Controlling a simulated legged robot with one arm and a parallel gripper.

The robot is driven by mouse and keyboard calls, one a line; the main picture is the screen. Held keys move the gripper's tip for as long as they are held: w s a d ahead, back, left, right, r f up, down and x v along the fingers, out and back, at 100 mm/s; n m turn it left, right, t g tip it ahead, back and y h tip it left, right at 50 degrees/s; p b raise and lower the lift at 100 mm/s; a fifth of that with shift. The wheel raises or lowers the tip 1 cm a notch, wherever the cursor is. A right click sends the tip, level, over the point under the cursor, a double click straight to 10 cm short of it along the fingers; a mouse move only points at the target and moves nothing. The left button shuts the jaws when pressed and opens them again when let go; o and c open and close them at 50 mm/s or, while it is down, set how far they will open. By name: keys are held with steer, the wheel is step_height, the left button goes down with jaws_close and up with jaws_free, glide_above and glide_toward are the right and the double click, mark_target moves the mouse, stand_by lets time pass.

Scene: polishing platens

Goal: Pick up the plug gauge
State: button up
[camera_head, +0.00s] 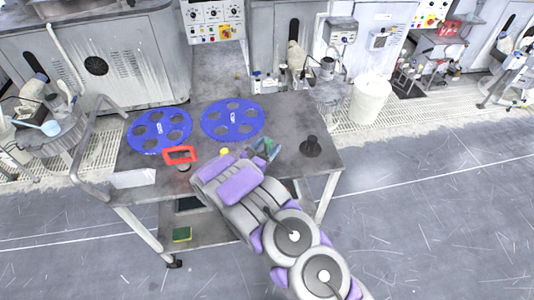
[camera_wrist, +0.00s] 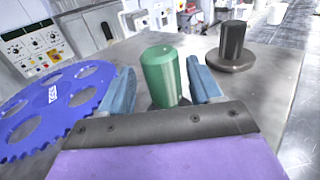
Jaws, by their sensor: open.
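A green cylinder (camera_wrist: 160,70), which I take to be the plug gauge, stands upright on the grey cart top. In the wrist view it is between the two blue fingers of my gripper (camera_wrist: 160,90), with gaps at both sides near the tips. The jaws are open and not closed on it. Its lower end is partly hidden behind the gripper's front edge. In the head view my gripper (camera_head: 263,149) is low over the right-middle of the cart top, and the green cylinder is mostly hidden there.
A dark flanged post (camera_head: 311,147) stands to the right; it also shows in the wrist view (camera_wrist: 232,42). Two blue slotted discs (camera_head: 160,146) lie left and behind. A red frame (camera_head: 180,154) and yellow round piece (camera_head: 224,152) sit left of the gripper. The cart's front right is clear.

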steer(key=shift+c, duration=0.3)
steer(key=shift+d, duration=0.25)
steer(key=c, duration=0.4)
steer(key=shift+a, duration=0.1)
jaws_close()
